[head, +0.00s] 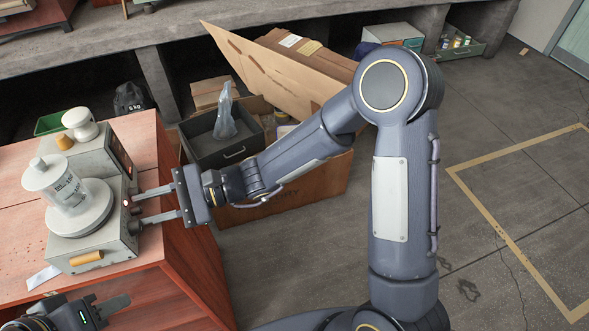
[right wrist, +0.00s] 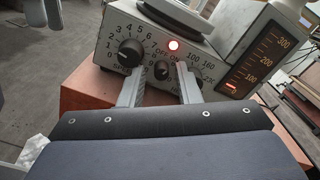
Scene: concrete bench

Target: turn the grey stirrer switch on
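The grey stirrer (head: 112,255) stands on the red-brown wooden cabinet, carrying a round plate and a clear lidded jar (head: 66,190). In the right wrist view its front panel shows a small dark switch knob (right wrist: 161,70) under the OFF and ON marks; I cannot tell which way it points. A red lamp (right wrist: 173,44) above it is lit. My right gripper (head: 140,208) is open at the panel, one finger on each side of the switch; contact is unclear. A larger speed knob (right wrist: 130,52) is left of it. My left gripper (head: 92,308) is at the lower left, its opening unclear.
A second grey box (head: 92,160) with a dark scale (right wrist: 258,62) stands beside the stirrer. The wooden cabinet (head: 165,160) ends just right of them. A cardboard carton (head: 320,180) and a dark drawer bin (head: 205,150) stand behind my right arm. Open floor lies right.

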